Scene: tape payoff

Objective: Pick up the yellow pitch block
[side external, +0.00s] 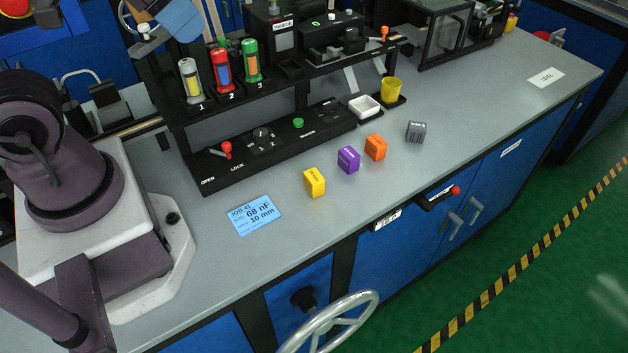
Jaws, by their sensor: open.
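The yellow pitch block (314,182) stands on the grey bench top, at the left end of a loose row of blocks. It is apart from the purple block (348,160) to its right, and nothing covers it. An orange block (375,147) and a dark grey block (416,131) stand further right. Markings on the blocks are too small to read. Parts of my arm show at the left edge, but my gripper is not in view.
A blue job card (253,215) reading 68 nF and 10 mm lies left of the yellow block. Behind the blocks is a black control panel (222,178) with a red-knobbed lever. A white tray (364,107) and yellow cup (390,91) stand behind. Bare bench surrounds the yellow block.

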